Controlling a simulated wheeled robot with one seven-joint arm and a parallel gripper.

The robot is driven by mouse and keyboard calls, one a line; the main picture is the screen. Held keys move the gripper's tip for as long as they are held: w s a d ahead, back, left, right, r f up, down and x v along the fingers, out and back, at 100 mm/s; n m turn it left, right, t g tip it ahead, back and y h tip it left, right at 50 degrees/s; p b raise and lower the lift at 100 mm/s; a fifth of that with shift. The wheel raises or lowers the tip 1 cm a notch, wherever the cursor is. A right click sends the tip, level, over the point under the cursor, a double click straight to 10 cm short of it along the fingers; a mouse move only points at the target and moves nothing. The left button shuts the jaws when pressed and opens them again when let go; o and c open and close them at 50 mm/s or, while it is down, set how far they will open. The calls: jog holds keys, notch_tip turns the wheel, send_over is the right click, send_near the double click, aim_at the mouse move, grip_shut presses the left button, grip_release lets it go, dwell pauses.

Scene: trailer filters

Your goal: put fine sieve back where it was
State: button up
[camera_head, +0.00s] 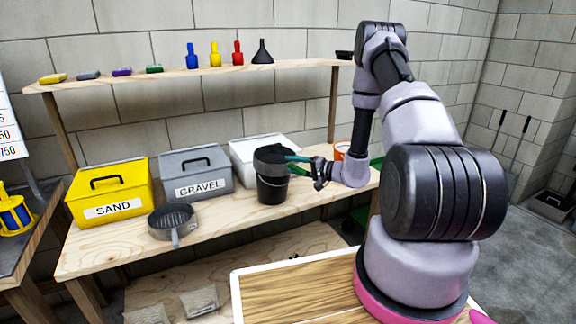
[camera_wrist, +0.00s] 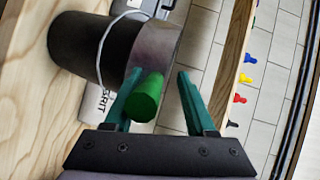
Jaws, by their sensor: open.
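A dark round sieve (camera_head: 271,154) sits on top of the black bucket (camera_head: 272,188) on the workbench. In the wrist view the grey sieve rim (camera_wrist: 156,48) covers the bucket's mouth (camera_wrist: 85,48), and its green handle (camera_wrist: 147,97) points toward my gripper. I take this to be the fine sieve. My gripper (camera_head: 294,165) is at the right of the bucket. Its teal fingers (camera_wrist: 161,76) are open, with the handle between them, nearer the left finger in the wrist view. A grey sieve (camera_head: 174,220) with a grey handle lies on the bench near the front edge.
A yellow SAND bin (camera_head: 110,190), a grey GRAVEL bin (camera_head: 195,172) and a white bin (camera_head: 262,148) line the back of the bench. A shelf (camera_head: 200,72) above holds colored bottles, a black funnel (camera_head: 262,52) and small blocks. Bare bench lies before the bucket.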

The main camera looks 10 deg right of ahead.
jog(key=f+v, duration=0.1)
jog(key=v, duration=0.7)
jog(key=shift+s+r, duration=0.2)
jog(key=shift+r, duration=0.2)
jog(key=shift+d, duration=0.1)
